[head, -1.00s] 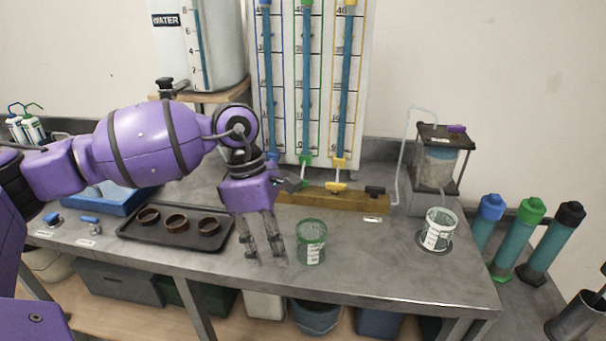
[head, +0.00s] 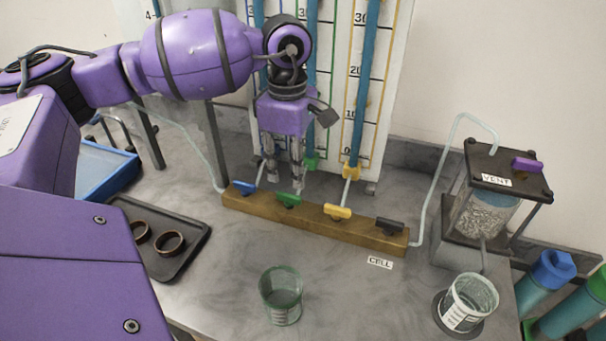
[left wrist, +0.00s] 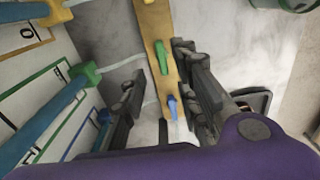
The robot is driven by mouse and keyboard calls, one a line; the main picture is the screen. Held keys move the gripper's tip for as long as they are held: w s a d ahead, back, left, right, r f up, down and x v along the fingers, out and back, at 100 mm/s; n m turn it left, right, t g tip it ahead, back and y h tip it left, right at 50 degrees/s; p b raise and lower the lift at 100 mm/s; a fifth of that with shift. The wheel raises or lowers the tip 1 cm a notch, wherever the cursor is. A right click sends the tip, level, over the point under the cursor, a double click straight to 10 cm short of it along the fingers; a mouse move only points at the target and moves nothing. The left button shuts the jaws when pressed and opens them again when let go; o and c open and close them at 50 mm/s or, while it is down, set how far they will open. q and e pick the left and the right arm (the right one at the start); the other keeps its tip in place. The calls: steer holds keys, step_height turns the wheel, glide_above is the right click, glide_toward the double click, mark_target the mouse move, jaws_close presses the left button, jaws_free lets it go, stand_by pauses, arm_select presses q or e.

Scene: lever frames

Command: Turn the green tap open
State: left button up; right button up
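The green tap (head: 289,201) sits on a wooden bar between a blue tap (head: 244,187) and a yellow tap (head: 338,212). Its handle lies roughly along the bar. My left gripper (head: 283,183) points down just above and behind the green tap, with its fingers apart. In the left wrist view, the open fingers (left wrist: 158,66) stand on either side of the bar, and the green tap (left wrist: 162,57) shows between their tips, with the blue tap (left wrist: 173,106) nearer the palm. I cannot tell whether a finger touches the handle. My right gripper is out of view.
The wooden bar (head: 270,215) also carries a black tap (head: 389,226). Tall scaled tubes rise behind it. A clear green-rimmed cup (head: 282,296) stands in front, a tray (head: 170,262) at left, and a vented cell (head: 487,212) at right. The bench between is clear.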

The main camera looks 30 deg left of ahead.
mark_target(291, 195)
arm_select(q)
step_height(291, 195, down, 5)
steer(key=shift+s+f, duration=0.15)
steer(key=shift+f, duration=0.75)
jaws_close()
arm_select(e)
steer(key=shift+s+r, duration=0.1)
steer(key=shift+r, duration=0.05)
